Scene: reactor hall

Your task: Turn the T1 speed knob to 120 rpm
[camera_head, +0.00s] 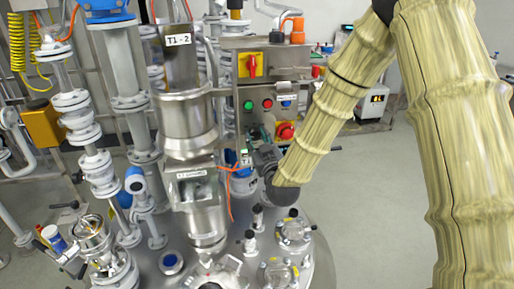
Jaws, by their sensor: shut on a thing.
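A steel control box (272,100) stands in the middle of the head view, right of the column labelled T1-2 (178,40). It carries a red-on-yellow rotary switch (251,66), small green, red and blue buttons (267,103) and a second red switch (286,131) lower down. My dark gripper (258,142) is at the lower left of the box front, left of that lower switch. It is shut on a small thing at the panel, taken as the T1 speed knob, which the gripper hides. I cannot read a speed value.
The vessel lid (318,262) with several ports and valves lies below my gripper. The steel column and pipes stand close on the left. An orange cable (229,195) hangs beside the gripper. Open floor (370,190) lies to the right, with a white device (374,103) behind.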

